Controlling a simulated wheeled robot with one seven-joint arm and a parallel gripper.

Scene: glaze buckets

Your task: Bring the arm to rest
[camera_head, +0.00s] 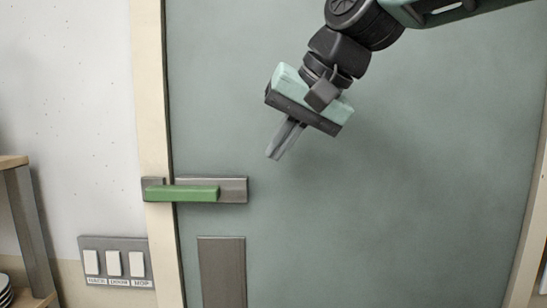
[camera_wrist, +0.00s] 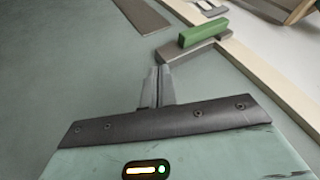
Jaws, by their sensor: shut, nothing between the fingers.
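My gripper (camera_head: 274,154) hangs in front of a grey-green door (camera_head: 400,200) in the head view, pointing down and to the left. Its two fingers are shut together with nothing between them. In the wrist view my gripper (camera_wrist: 158,72) also shows closed fingers. A green door handle (camera_head: 183,193) on a grey plate sits to the lower left of my gripper, apart from it in the head view. The handle also shows in the wrist view (camera_wrist: 203,33), beyond the fingertips.
A cream door frame (camera_head: 152,100) runs down the left of the door. A panel with three white switches (camera_head: 115,264) is on the wall, with labels below. A dark plate (camera_head: 222,272) is low on the door. A wooden shelf (camera_head: 14,161) stands at the far left.

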